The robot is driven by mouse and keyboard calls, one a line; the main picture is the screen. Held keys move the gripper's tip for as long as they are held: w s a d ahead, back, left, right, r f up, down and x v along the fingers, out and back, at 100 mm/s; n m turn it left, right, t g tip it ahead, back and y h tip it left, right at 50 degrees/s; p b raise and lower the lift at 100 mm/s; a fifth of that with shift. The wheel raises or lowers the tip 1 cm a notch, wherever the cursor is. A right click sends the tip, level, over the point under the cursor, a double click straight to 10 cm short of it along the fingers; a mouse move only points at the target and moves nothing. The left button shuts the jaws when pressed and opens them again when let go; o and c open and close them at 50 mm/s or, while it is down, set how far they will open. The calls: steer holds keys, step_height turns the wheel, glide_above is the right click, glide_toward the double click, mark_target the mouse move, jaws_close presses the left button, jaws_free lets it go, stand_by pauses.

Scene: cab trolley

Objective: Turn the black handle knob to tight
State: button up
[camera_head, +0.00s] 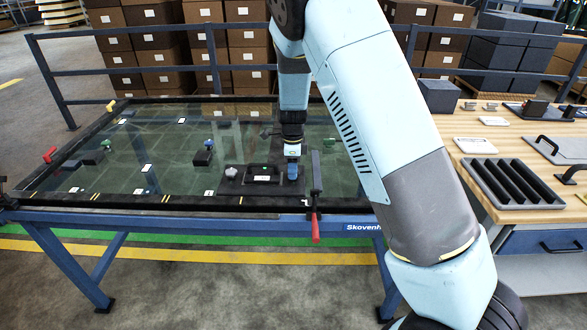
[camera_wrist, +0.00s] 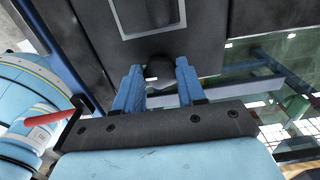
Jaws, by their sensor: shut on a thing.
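The black handle knob (camera_wrist: 159,69) shows as a dark rounded shape between the two blue fingertips in the wrist view. My gripper (camera_wrist: 158,74) points down at it and is shut on it; the knob's sides are partly hidden by the fingers. In the head view my gripper (camera_head: 292,172) is at the right end of a black plate (camera_head: 235,189) on the glass-topped table. The knob is hidden there behind the fingers. How far the knob is turned cannot be told.
A clamp with a red handle (camera_head: 315,228) stands close to the right of my gripper at the table's front edge. A black block (camera_head: 262,173) and a grey knob (camera_head: 231,172) are on the plate to the left. A wooden bench (camera_head: 500,145) with trays stands at the right.

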steer(key=shift+w, duration=0.15)
steer(key=o, duration=1.1)
steer(key=shift+c, duration=0.2)
step_height(320, 180, up, 14)
steer(key=shift+f, duration=0.15)
